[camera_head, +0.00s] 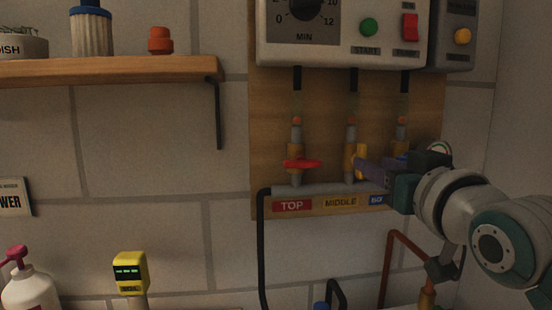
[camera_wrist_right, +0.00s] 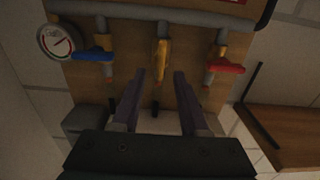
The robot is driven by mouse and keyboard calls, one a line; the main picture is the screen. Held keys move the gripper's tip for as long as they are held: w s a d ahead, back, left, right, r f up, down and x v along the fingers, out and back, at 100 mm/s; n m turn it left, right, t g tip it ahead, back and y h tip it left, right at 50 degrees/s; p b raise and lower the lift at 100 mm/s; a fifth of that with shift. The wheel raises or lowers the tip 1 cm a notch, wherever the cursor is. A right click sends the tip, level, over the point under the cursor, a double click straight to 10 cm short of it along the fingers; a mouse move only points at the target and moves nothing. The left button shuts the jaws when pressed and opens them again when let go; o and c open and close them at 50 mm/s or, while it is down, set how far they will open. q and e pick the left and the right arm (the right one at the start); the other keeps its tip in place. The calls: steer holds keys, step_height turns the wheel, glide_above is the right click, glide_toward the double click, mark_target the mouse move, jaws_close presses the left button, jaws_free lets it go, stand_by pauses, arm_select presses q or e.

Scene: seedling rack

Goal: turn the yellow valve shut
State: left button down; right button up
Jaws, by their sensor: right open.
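The yellow valve (camera_head: 359,155) sits on the middle pipe above the MIDDLE label. Its handle, also seen in the right wrist view (camera_wrist_right: 162,58), lies lengthwise along the pipe. My right gripper (camera_head: 367,167) is at the yellow valve in the head view, coming from the right. In the right wrist view its two purple fingers (camera_wrist_right: 159,75) are apart, with the yellow handle just beyond and between the tips. I cannot tell whether they touch it. My left gripper is not in view.
The red valve (camera_head: 302,164) is left of it, its handle crosswise. The blue valve (camera_wrist_right: 92,55) is also crosswise and mostly behind my gripper in the head view. A gauge (camera_wrist_right: 56,41) is beside it. A control box (camera_head: 340,50) hangs above; a shelf (camera_head: 120,70) is left.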

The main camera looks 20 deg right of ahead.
steer(key=shift+x, duration=2.05)
jaws_close()
